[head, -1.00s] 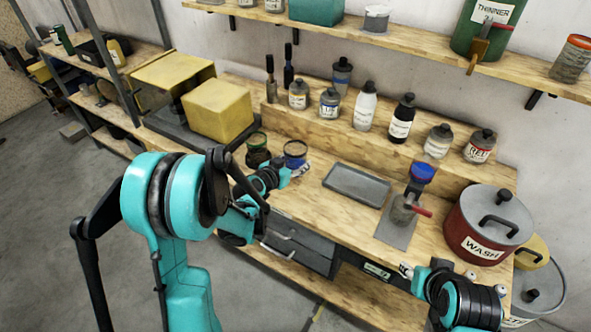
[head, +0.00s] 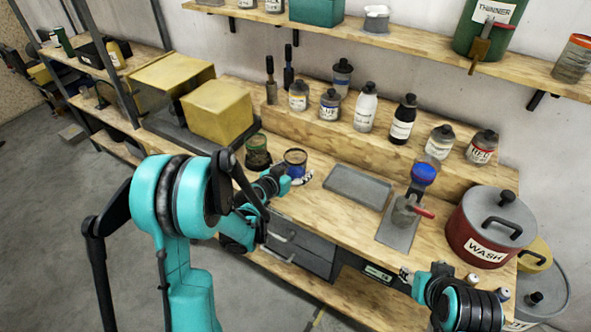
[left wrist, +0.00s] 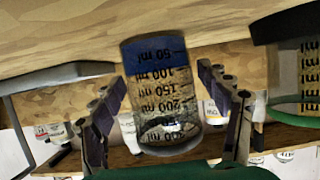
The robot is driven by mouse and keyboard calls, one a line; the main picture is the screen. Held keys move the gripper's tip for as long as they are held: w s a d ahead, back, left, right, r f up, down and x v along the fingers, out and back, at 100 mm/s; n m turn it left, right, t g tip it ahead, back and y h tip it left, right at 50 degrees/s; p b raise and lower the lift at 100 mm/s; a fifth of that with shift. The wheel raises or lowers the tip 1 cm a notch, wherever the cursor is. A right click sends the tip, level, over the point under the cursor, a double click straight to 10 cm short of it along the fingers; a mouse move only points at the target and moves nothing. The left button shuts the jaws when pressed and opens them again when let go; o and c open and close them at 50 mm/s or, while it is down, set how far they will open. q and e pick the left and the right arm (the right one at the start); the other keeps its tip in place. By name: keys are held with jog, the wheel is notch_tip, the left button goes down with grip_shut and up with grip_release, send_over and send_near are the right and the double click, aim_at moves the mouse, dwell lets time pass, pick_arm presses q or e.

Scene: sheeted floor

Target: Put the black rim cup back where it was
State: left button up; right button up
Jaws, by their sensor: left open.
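My left gripper (head: 301,179) is at the cup's near side. In the left wrist view its open fingers (left wrist: 170,115) show left and right of the cup, with gaps visible. My right gripper (head: 405,274) is low at the bench's front edge, too small to read.
A green-rim cup (head: 257,152) stands close left of the black rim cup; it also shows in the left wrist view (left wrist: 292,80). A grey tray (head: 357,187) lies to the right. Beyond are a stand with a blue-topped vessel (head: 424,172) and a red WASH pot (head: 488,228). Bottles line the raised shelf.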

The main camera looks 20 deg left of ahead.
pick_arm(q)
jog(key=p+v, duration=0.2)
jog(key=v, duration=0.9)
jog(key=shift+s+r, duration=0.35)
jog(key=shift+s, duration=0.15)
jog(key=s+d+r+n+g+y, duration=0.1)
jog(key=s+r+g+y, duration=0.1)
jog(key=s, duration=0.8)
jog(key=s+d+r+n+g+y, duration=0.1)
jog(key=s+g, duration=0.3)
jog(key=s, duration=0.6)
jog(key=shift+s+d+r+n+y, duration=0.25)
jog(key=shift+d+r+n+y, duration=0.2)
jog(key=shift+d+r, duration=0.4)
jog(key=shift+a, duration=0.1)
